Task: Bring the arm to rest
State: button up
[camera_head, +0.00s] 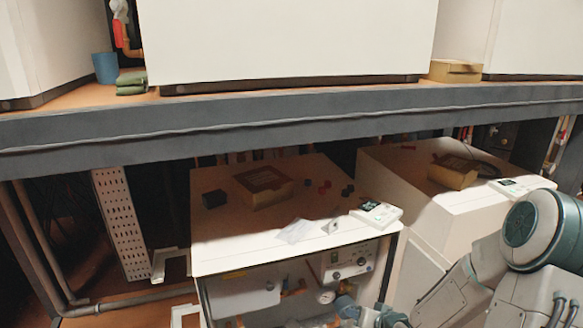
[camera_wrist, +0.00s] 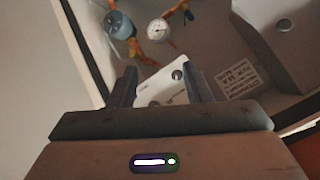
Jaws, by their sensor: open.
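My arm (camera_head: 450,295) reaches in from the right in the head view, low in front of the open heat pump cabinet (camera_head: 235,262). Its end is not clearly seen there. In the wrist view my gripper (camera_wrist: 163,82) is open, with its two dark fingers apart. A white part with a dark round knob (camera_wrist: 160,88) shows between and beyond the fingers. I cannot tell whether it touches them. The wrist view looks into the cabinet, where a round gauge (camera_wrist: 158,29) and a blue pump-like part (camera_wrist: 119,25) sit beyond the fingers.
The cabinet top holds a cardboard box (camera_head: 264,187), small dark parts and a white device (camera_head: 376,214). A second cabinet (camera_head: 400,185) stands to the right, close to my arm. A grey shelf beam (camera_head: 290,125) runs above. The cabinet's walls surround the gauge and pump.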

jog(key=s+d+r+n+g+h+p, duration=0.1)
jog(key=s+r+g+h+p, duration=0.25)
jog(key=r, duration=0.85)
jog(key=s+r+n+g+h+p, duration=0.1)
jog(key=s+r+h+p, duration=0.1)
jog(key=s+r+p, duration=0.65)
jog(key=s+a+r+g+y+p, duration=0.1)
jog(key=s+r, duration=0.3)
jog(key=r, duration=0.4)
jog(key=s+a+r+g+y+p, duration=0.1)
jog(key=s+a+r+p, duration=0.2)
jog(key=r, duration=0.6)
jog(key=shift+s+a+r+n, duration=0.25)
jog(key=shift+s+a, duration=0.2)
jog(key=shift+s, duration=0.45)
